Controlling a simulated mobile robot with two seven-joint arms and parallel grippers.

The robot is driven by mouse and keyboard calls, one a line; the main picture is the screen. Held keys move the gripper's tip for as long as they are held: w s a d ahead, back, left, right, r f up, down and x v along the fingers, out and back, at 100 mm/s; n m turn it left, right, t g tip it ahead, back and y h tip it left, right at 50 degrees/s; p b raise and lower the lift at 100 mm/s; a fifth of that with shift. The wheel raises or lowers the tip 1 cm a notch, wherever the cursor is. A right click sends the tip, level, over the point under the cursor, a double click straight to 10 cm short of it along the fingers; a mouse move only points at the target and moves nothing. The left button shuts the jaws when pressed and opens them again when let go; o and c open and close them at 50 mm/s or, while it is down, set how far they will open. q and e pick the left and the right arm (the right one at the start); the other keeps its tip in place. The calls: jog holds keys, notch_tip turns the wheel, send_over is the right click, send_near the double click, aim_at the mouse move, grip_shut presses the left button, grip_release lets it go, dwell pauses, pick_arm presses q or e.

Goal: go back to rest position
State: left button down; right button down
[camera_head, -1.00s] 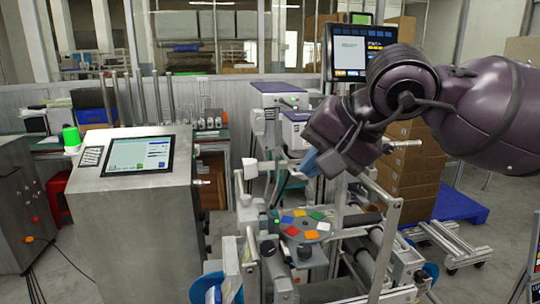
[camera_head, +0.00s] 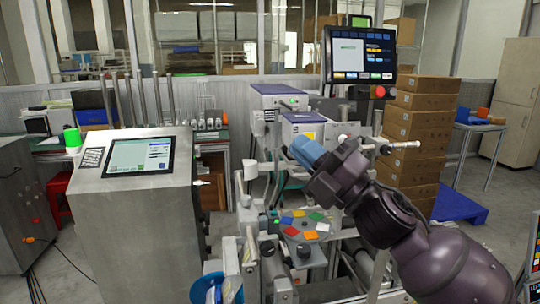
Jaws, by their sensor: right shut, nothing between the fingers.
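My right arm comes in from the lower right in the head view. Its gripper (camera_head: 307,150) has blue fingers, points up and to the left, and is shut with nothing held. It shows in front of the white and purple units of the machine, and I cannot tell how far it is from them. My left gripper does not show.
The machine has a disc with coloured squares (camera_head: 304,225) below my right gripper. A monitor (camera_head: 358,55) stands above it. A steel cabinet with a screen (camera_head: 140,156) is on the left. Stacked cartons (camera_head: 412,125) stand behind my right arm, beside a blue pallet (camera_head: 459,207).

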jog(key=d+f+m+t+h, duration=0.1)
jog(key=d+f+m+h, duration=0.35)
jog(key=f+m, duration=0.45)
jog(key=s+d+f+m+t+h, duration=0.15)
jog(key=d+f+m+h, duration=0.35)
jog(key=f, duration=0.6)
jog(key=d+f+m+t+h, duration=0.2)
jog(key=d+f+m+h, duration=0.3)
jog(key=f+m, duration=0.45)
jog(key=s+d+f+m+g+h, duration=0.3)
jog(key=s+f, duration=0.8)
jog(key=s, duration=0.1)
jog(key=s+d+f+m+g+h, duration=0.3)
jog(key=s+d+f, duration=0.1)
jog(key=s+f, duration=0.7)
jog(key=shift+s+f+g, duration=0.35)
jog(key=shift+s+f, duration=0.05)
jog(key=shift+s, duration=0.65)
